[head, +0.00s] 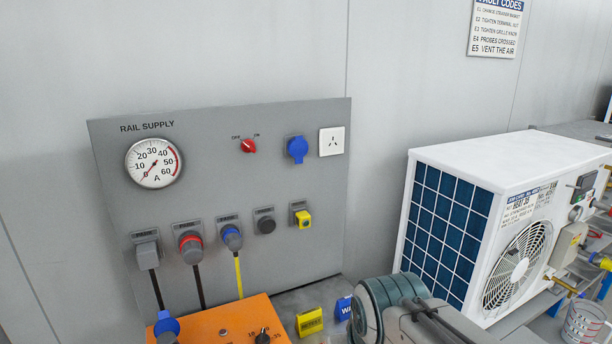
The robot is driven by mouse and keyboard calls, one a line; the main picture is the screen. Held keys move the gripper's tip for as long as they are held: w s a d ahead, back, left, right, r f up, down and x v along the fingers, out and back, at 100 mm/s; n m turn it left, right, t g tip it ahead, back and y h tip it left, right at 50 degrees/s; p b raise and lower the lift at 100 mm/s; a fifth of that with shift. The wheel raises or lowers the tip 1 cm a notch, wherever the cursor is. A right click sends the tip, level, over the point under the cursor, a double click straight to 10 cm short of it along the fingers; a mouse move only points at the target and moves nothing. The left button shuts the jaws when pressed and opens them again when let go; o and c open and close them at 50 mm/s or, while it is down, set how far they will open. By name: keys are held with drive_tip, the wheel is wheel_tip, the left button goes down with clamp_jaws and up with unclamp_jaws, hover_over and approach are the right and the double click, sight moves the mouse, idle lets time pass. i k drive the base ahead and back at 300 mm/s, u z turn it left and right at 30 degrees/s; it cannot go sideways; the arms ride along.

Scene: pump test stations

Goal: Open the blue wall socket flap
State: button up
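The blue wall socket flap (298,149) is a round blue lid on a small grey mount, in the upper right part of the grey rail supply panel (215,235) in the head view. The lid lies over the socket face and looks closed. A grey and teal part of my arm shows at the bottom, below and to the right of the panel. My gripper does not show in this view, so its fingers and their distance from the flap are hidden.
A white outlet (332,141) sits right of the flap and a red switch (248,146) left of it. A gauge (154,163), plugged cables and a yellow-flapped socket (303,219) share the panel. An orange box (225,322) stands below; a white unit (505,205) stands right.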

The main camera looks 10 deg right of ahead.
sight(298, 148)
drive_tip(key=u, duration=0.05)
drive_tip(key=k, duration=0.55)
drive_tip(key=z, duration=0.85)
drive_tip(key=i, duration=1.15)
drive_tip(key=u, duration=0.5)
